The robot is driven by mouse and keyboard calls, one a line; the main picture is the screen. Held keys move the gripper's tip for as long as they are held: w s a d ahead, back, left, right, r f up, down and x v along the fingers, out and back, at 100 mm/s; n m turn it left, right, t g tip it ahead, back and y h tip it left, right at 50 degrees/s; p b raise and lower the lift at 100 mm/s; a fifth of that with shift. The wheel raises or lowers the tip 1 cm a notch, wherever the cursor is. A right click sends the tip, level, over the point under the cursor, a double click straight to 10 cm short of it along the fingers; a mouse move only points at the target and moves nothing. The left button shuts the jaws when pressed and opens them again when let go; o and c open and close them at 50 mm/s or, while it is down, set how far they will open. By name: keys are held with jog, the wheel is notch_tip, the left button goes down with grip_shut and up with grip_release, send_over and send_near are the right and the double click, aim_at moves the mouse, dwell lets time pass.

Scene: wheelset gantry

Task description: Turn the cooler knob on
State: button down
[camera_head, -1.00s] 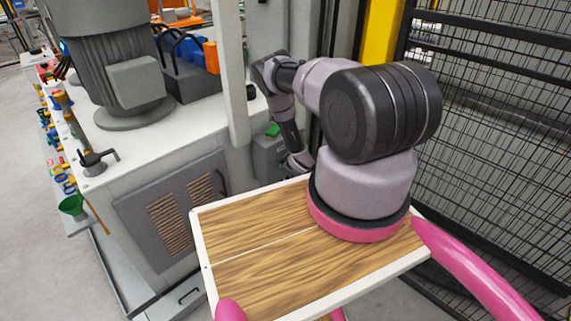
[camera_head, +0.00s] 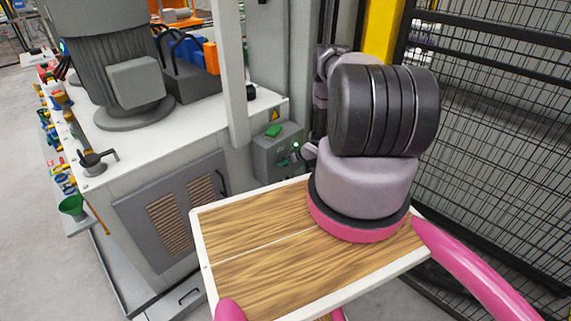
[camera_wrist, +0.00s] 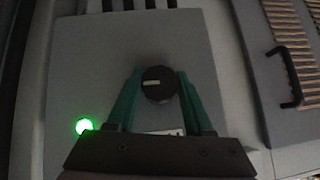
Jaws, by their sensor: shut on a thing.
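The cooler knob (camera_wrist: 158,85) is a round black dial with a short pale mark, lying sideways in the wrist view. It sits on the face of a grey control box (camera_wrist: 85,65). The green fingers of my gripper (camera_wrist: 158,80) stand on both sides of the knob and are shut on it. A round green light (camera_wrist: 84,125) glows on the box beside the left finger. In the head view the grey box (camera_head: 268,160) stands by the machine's corner, with the lit green light (camera_head: 297,146) on its face.
A white machine housing (camera_head: 140,150) with a louvred door (camera_head: 170,210) stands left of the box. A small green object (camera_head: 273,130) lies on the box top. A black mesh fence (camera_head: 490,120) is at the right. Grey floor (camera_head: 30,140) lies open at the far left.

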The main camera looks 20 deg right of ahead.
jog(key=shift+w+d+r, duration=0.1)
jog(key=shift+d, duration=0.05)
jog(key=shift+c, duration=1.5)
grip_release()
jog(key=v, duration=1)
jog(key=shift+s+r, duration=0.25)
jog(key=shift+d, duration=0.1)
